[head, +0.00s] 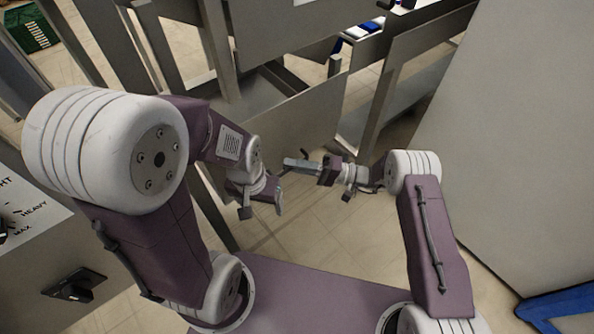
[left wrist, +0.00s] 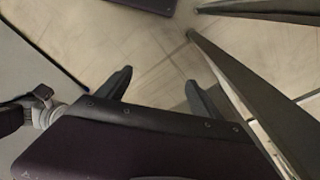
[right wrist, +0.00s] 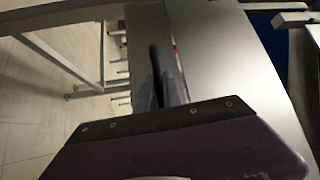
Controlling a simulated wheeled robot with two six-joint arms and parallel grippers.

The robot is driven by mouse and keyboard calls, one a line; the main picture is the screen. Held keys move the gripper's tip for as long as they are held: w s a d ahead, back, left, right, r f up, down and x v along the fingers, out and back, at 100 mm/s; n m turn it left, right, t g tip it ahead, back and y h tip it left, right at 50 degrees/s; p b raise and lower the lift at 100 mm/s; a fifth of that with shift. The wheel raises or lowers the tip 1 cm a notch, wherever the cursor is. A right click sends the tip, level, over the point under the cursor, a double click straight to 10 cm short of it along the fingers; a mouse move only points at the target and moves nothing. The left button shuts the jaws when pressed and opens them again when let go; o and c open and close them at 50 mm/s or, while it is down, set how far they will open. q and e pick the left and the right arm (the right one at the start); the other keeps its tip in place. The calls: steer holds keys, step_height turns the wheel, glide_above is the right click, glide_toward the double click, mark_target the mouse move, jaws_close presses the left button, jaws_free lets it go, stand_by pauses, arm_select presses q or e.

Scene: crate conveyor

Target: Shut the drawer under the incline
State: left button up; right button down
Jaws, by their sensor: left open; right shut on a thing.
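The drawer (head: 308,118) under the incline stands pulled out, its grey metal front facing me and its open inside partly visible behind. My right gripper (head: 296,163) is at the lower part of the drawer front. In the right wrist view its fingers (right wrist: 164,88) are closed on a thin dark bar (right wrist: 154,62), which looks like the drawer's handle, beside a broad grey metal panel (right wrist: 215,65). My left gripper (head: 278,196) hangs lower and to the left, clear of the drawer. In the left wrist view its fingers (left wrist: 157,90) are apart and empty, above floor.
Grey metal frame legs (head: 220,50) stand close around the drawer. A large pale panel (head: 510,140) blocks the right side. A blue-edged object (head: 558,306) lies at lower right. Tiled floor (head: 330,215) is open below the grippers.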

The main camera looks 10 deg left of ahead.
steer(key=c, duration=1.8)
jaws_free()
steer(key=shift+o, duration=0.2)
steer(key=w+d+f+p, duration=0.1)
steer(key=d, duration=0.8)
steer(key=shift+w+a, duration=0.1)
